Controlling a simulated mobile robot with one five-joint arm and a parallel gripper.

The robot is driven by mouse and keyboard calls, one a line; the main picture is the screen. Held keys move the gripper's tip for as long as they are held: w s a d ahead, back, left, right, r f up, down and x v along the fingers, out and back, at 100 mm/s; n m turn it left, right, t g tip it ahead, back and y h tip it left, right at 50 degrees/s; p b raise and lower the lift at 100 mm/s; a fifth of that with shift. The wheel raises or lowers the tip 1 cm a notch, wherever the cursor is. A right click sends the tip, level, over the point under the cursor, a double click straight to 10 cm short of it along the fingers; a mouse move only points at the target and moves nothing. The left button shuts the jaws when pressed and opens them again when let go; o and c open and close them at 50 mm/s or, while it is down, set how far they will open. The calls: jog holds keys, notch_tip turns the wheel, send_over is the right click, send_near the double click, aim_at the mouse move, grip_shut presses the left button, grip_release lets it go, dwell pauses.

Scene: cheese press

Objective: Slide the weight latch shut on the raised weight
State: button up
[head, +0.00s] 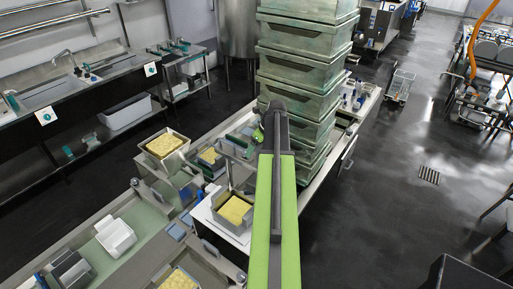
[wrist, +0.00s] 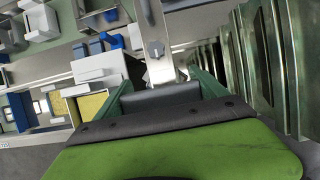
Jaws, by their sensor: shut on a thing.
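In the wrist view my gripper (wrist: 165,82) has its two dark green fingers on either side of a small pale metal piece, at the lower end of a metal upright (wrist: 152,25). The upright carries a dark grey knob (wrist: 156,50). I cannot tell whether the held piece is the weight latch, and I cannot make out the raised weight. In the head view my green arm reaches forward to the bench beside the stacked crates, and its dark end hides most of the gripper and what it holds.
A tall stack of worn green crates (head: 300,75) stands close to the right of my arm's end; crate walls also fill the right of the wrist view (wrist: 270,50). Trays of yellow curd (head: 235,210) stand on the bench to the left. Open floor (head: 390,200) lies to the right.

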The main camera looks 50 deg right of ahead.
notch_tip(320, 180, up, 5)
jog(key=p, duration=0.3)
jog(key=shift+w+r, duration=0.1)
jog(key=shift+r, duration=0.05)
jog(key=o, duration=2)
jog(key=shift+r, duration=0.1)
jog(key=p+v, duration=1.6)
jog(key=v, duration=0.1)
jog(key=shift+s, duration=0.25)
jog(key=shift+a, duration=0.1)
